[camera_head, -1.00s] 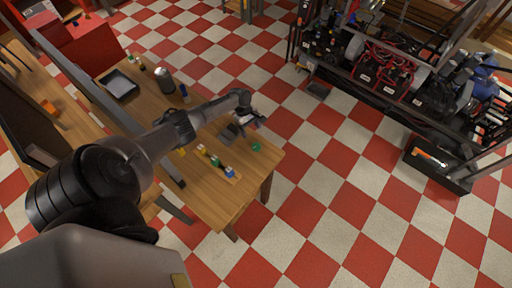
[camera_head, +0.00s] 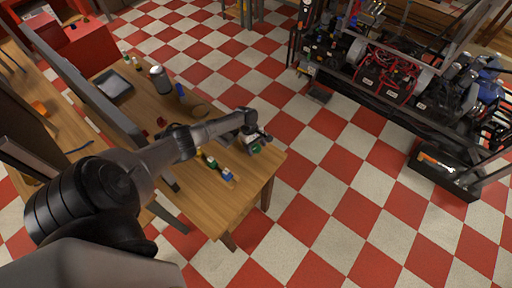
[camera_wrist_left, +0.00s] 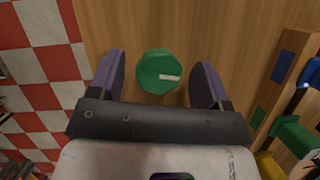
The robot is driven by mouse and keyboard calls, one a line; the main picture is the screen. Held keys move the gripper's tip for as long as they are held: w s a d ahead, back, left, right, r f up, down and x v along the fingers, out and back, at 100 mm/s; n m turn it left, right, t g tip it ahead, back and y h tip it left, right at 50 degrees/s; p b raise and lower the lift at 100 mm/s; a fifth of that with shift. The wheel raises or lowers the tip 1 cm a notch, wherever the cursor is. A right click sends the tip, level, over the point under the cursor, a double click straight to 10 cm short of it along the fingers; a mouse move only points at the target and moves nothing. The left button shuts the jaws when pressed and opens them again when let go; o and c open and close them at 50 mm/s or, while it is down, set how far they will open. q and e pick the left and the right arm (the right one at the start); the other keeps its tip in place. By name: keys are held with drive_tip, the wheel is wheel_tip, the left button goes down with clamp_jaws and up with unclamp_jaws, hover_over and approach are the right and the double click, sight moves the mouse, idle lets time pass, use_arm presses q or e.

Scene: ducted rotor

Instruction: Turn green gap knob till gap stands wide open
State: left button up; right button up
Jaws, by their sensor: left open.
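The green gap knob (camera_wrist_left: 157,72) is an octagonal knob with a white mark pointing right in the left wrist view. It sits on the wooden table top and also shows in the head view (camera_head: 255,149). My left gripper (camera_wrist_left: 158,75) is open, its two purple-padded fingers one on each side of the knob, with clear space between each finger and the knob. In the head view my left gripper (camera_head: 257,143) is over the knob near the table's right end. The gap that the knob sets cannot be made out. My right gripper is not in view.
The wooden table (camera_head: 214,207) carries a row of small coloured parts (camera_head: 217,166) beside the knob; a green one (camera_wrist_left: 296,136) lies right of my gripper. A silver can (camera_head: 160,79) and a dark tray (camera_head: 115,86) stand farther back.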

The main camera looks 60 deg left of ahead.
use_arm(q)
drive_tip(key=c, duration=0.9)
